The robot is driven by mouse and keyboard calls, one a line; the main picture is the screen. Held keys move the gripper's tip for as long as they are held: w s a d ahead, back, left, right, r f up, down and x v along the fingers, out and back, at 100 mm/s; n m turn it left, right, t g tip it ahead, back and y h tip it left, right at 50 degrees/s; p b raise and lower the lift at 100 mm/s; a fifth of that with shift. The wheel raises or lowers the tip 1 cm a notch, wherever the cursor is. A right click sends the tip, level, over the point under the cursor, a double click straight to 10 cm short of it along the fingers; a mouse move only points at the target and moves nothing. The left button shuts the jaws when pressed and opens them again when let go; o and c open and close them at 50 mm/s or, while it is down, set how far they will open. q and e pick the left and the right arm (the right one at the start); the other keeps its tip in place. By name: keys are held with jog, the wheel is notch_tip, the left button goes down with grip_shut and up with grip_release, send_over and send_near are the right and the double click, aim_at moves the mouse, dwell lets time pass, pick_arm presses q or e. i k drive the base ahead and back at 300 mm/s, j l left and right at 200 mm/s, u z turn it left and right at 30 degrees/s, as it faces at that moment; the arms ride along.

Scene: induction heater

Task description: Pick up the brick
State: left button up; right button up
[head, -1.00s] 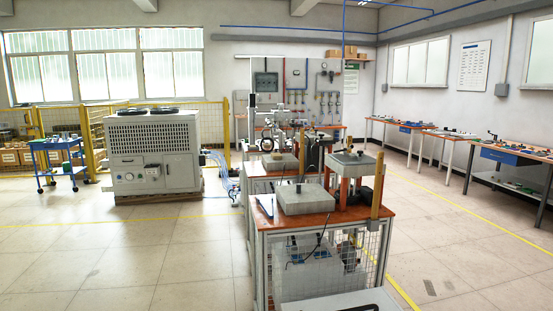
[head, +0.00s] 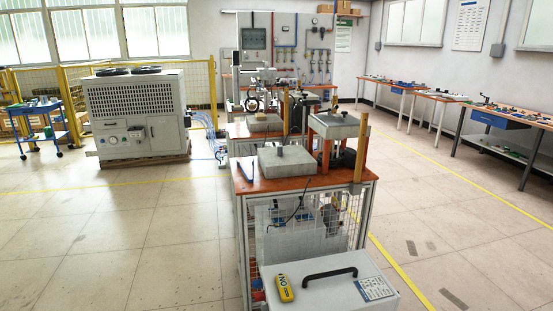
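I cannot tell which object is the brick. Ahead of me, a grey block-like slab (head: 285,163) with a small dark piece on top lies on the orange-topped table (head: 250,185). A second grey slab (head: 337,126) rests on a raised orange stand at the right of the same table. A third, smaller pale block (head: 262,124) sits further back on the table behind it. Neither of my grippers is in view.
A grey case (head: 325,287) with a black handle stands in front, with a yellow NO-marked device (head: 284,288) on it. A large grey chiller (head: 137,113) and a blue cart (head: 38,127) stand left. Workbenches line the right wall. Open floor lies on both sides.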

aim_at(260, 117)
jog(key=i+l+z, duration=0.2)
jog(key=z, duration=0.25)
jog(key=i+l+z, duration=0.3)
jog(key=z, duration=0.15)
jog(key=i+l+z, duration=0.15)
jog(key=z, duration=0.3)
jog(key=i+z, duration=0.45)
jog(key=i+l+z, duration=0.15)
jog(key=i, duration=0.6)
jog(key=i+l+z, duration=0.2)
jog(key=i, duration=0.6)
jog(key=i+j+u, duration=0.25)
jog(key=i+u, duration=1.05)
jog(key=i+l+u, duration=0.25)
jog(key=i+u, duration=0.2)
jog(key=i+j+u, duration=0.1)
jog(key=i+u, duration=0.25)
jog(key=i, duration=0.5)
jog(key=i+l+u, duration=0.15)
jog(key=i+u, duration=0.15)
jog(key=i, duration=0.6)
